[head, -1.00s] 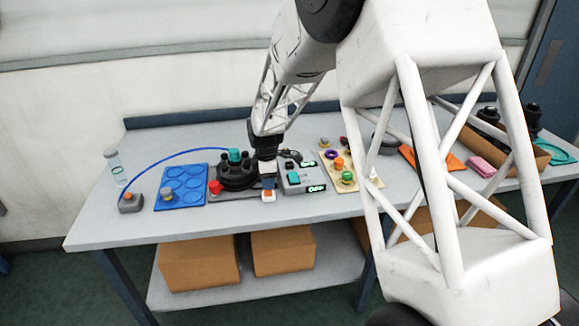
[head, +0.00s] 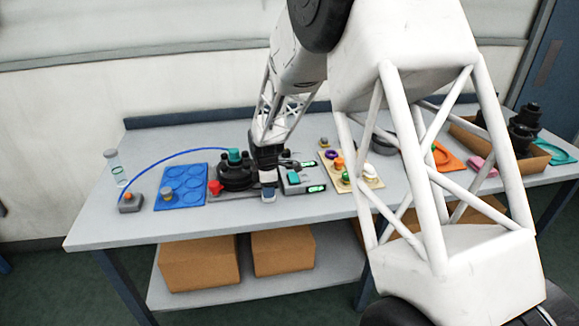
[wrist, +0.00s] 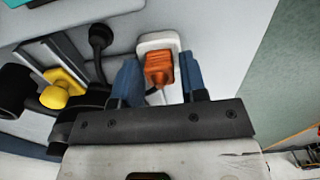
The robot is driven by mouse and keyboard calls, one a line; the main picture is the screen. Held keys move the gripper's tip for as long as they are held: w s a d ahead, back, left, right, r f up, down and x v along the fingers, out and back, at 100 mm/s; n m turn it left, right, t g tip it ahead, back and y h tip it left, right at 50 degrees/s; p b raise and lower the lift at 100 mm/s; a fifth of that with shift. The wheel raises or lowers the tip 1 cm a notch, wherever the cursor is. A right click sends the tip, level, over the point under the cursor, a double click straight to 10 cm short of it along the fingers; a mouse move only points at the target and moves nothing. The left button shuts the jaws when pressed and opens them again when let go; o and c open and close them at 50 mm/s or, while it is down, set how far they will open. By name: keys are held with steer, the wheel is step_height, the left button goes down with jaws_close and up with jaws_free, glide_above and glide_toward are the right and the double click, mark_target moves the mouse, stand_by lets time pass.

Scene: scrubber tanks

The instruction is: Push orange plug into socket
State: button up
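The orange plug (wrist: 158,69) sits at the white socket block (wrist: 158,41) in the wrist view, with a dark cord near its lower left side. I cannot tell how deep it is in the socket. My gripper (wrist: 160,78) is open, with one blue finger on each side of the plug. The left finger is close to the plug; a gap shows on the right. In the head view my gripper (head: 268,182) is low over the white socket block (head: 268,196) near the table's front, and it hides the plug.
A black round device (head: 236,176) with a red knob (head: 215,187) stands just left of my gripper. A blue mat (head: 181,194) lies farther left. A yellow part (wrist: 62,90) and black knobs are near the left finger.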

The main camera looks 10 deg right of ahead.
steer(key=shift+c, duration=0.4)
jaws_close()
step_height(320, 180, up, 10)
stand_by(0.8)
steer(key=w+d, duration=0.9)
steer(key=w, duration=0.2)
steer(key=shift+w+d, duration=0.3)
stand_by(0.5)
stand_by(0.5)
steer(key=shift+f, duration=2.2)
